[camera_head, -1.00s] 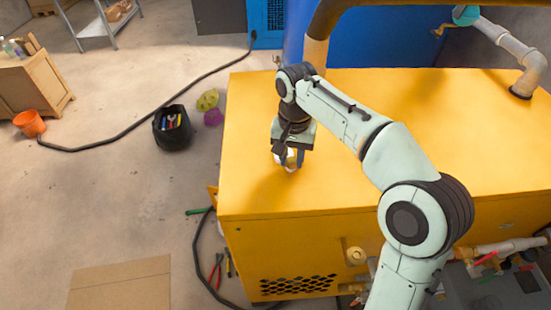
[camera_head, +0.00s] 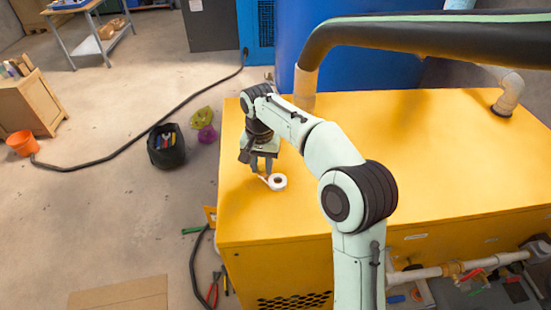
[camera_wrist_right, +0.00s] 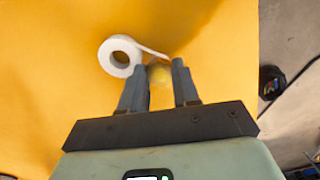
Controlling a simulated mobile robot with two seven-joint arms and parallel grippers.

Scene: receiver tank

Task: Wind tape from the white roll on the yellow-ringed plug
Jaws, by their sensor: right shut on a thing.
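The white tape roll (camera_head: 279,182) lies on the yellow cabinet top, just right of my right gripper (camera_head: 262,165). In the right wrist view, the roll (camera_wrist_right: 121,55) is at the upper left of the fingers, with a tape strip running right towards the fingertips. Whether the strip touches the plug I cannot tell. My left gripper is out of view.
The yellow cabinet top (camera_head: 420,150) is mostly clear. A thick dark pipe (camera_head: 400,45) crosses above its back, and a grey pipe elbow (camera_head: 508,95) stands at the back right. On the floor are a black tool bag (camera_head: 166,147), a hose and an orange bucket (camera_head: 22,143).

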